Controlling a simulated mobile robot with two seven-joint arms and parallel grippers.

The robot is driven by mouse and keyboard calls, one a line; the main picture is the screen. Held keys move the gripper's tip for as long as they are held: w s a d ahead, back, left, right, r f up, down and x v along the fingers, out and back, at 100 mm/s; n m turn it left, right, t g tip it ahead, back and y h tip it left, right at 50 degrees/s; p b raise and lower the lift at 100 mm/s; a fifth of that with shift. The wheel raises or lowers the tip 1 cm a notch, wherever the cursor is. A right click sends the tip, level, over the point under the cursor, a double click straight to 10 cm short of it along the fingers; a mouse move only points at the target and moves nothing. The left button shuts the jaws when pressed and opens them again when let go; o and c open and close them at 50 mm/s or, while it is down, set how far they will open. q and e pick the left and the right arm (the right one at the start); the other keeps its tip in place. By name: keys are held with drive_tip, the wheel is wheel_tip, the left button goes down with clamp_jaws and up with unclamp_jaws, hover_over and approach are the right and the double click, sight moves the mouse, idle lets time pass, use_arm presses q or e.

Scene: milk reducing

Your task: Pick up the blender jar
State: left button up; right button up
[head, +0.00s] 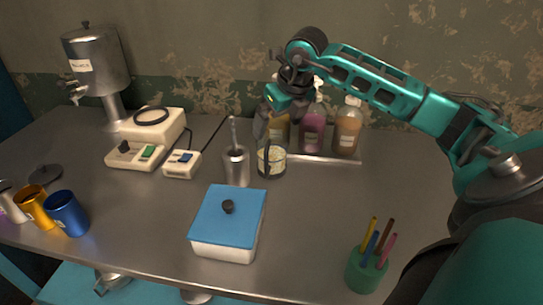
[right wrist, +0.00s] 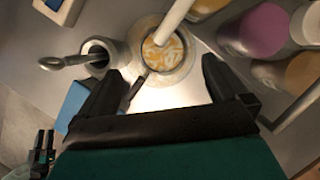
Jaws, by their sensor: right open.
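A clear glass jar with pale orange and white contents, which looks like the blender jar (head: 273,162), stands upright on the metal table. The right wrist view shows the blender jar (right wrist: 164,52) from above, with a pale rod across its mouth. My right gripper (head: 268,130) is open and empty, pointing down over the jar. In the right wrist view the open fingers (right wrist: 166,84) are spread on either side, with the jar beyond and between them. I cannot tell whether a finger touches it.
A metal cup with a spoon (head: 236,168) stands close left of the jar. Several bottles (head: 312,132) stand behind it on the right. A blue-lidded box (head: 230,212) is in front; a pen holder (head: 366,272) is at front right. The table (head: 310,215) is clear between them.

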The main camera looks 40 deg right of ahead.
sight(273, 132)
drive_tip(key=x, duration=0.5)
drive_tip(key=shift+w+d, duration=0.1)
drive_tip(key=shift+w, duration=0.15)
drive_tip(key=shift+r, duration=0.1)
drive_tip(key=c, duration=1.5)
